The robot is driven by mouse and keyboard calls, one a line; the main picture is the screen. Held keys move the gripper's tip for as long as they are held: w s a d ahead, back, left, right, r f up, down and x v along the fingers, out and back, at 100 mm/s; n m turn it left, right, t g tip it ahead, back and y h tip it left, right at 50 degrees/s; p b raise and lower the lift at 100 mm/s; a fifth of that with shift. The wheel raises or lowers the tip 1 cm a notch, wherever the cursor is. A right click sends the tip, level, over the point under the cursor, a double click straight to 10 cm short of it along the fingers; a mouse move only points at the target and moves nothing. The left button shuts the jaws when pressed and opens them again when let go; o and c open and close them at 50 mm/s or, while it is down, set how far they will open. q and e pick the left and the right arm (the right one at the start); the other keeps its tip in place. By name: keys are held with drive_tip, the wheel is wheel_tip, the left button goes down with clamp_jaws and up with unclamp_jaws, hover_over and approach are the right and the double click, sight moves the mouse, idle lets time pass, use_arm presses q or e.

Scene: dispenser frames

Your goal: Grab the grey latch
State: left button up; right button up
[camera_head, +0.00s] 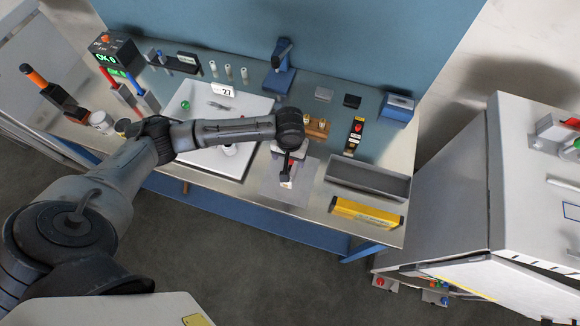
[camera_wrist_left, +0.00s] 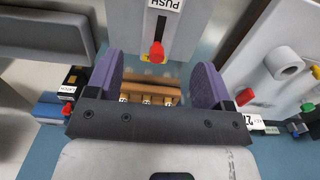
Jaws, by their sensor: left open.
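I cannot single out the grey latch for sure. A light grey panel (camera_wrist_left: 190,22) with a PUSH label and a red pin (camera_wrist_left: 156,52) is at the top of the left wrist view. In the head view the grey panel (camera_head: 272,190) lies near the table's front edge, below my left gripper (camera_head: 287,168). In the wrist view the left gripper's purple fingers (camera_wrist_left: 160,84) are apart, with nothing visibly held. A brown block with holes (camera_wrist_left: 150,92) shows behind the gap between them. My right gripper is not in view.
A grey tray (camera_head: 368,178) and a yellow box (camera_head: 366,213) are right of the panel. A white board (camera_head: 200,150) with small parts lies left, partly under my arm. Several tools and a blue stand (camera_head: 280,80) are at the back. A white cabinet (camera_head: 450,180) stands right.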

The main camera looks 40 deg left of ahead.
sight(290, 166)
use_arm(q)
drive_tip(key=shift+w+f, duration=0.2)
drive_tip(key=shift+f, duration=3.6)
drive_tip(key=c, duration=1.2)
drive_tip(key=shift+r, duration=0.1)
drive_tip(key=shift+c, duration=0.4)
drive_tip(key=shift+r, duration=0.1)
